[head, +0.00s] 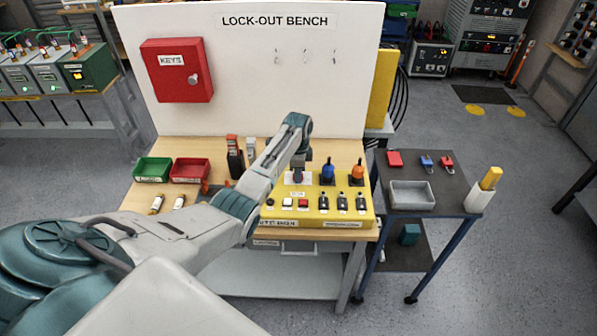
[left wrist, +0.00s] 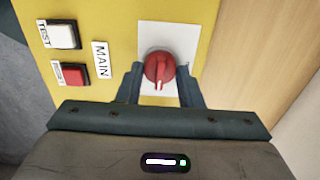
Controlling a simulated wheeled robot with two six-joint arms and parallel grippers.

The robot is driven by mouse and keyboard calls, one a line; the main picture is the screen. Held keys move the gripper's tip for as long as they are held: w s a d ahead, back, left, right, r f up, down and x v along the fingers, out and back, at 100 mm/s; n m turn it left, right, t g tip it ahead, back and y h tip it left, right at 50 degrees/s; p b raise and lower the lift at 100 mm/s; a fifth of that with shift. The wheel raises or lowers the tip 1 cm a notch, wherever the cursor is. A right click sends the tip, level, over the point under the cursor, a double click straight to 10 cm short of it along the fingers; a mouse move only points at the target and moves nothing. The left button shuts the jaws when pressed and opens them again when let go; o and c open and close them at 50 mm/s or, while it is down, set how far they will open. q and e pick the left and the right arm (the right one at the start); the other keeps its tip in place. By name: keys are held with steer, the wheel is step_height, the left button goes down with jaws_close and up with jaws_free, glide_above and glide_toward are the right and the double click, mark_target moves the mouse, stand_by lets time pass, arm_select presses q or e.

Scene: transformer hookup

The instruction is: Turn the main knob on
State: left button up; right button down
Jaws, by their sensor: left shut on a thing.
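The main knob (left wrist: 158,68) is a round red knob on a white plate (left wrist: 184,35), beside the label MAIN (left wrist: 101,61) on a yellow panel (head: 310,213). Its white pointer mark faces the bottom edge of the left wrist view. My left gripper (left wrist: 159,82) is shut on the knob, one finger on each side. In the head view my left gripper (head: 298,172) stands over the back left part of the panel and hides the knob. My right gripper is not in view.
A white button (left wrist: 62,35) and a red button (left wrist: 73,74) are beside the knob. Blue (head: 328,172) and orange (head: 358,172) knobs stand to its right, with several switches in front. Green (head: 153,169) and red (head: 190,171) trays lie left on the bench.

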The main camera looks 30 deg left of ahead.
arm_select(q)
steer(key=shift+w+a+r, duration=0.1)
steer(key=shift+w+r, duration=0.05)
steer(key=shift+r, duration=0.1)
steer(key=o, duration=1)
steer(key=shift+f, duration=0.1)
steer(key=shift+r, duration=0.35)
step_height(320, 180, up, 10)
steer(key=b, duration=0.3)
steer(key=shift+r+b, duration=0.1)
steer(key=shift+b, duration=0.25)
steer(key=shift+s, duration=0.2)
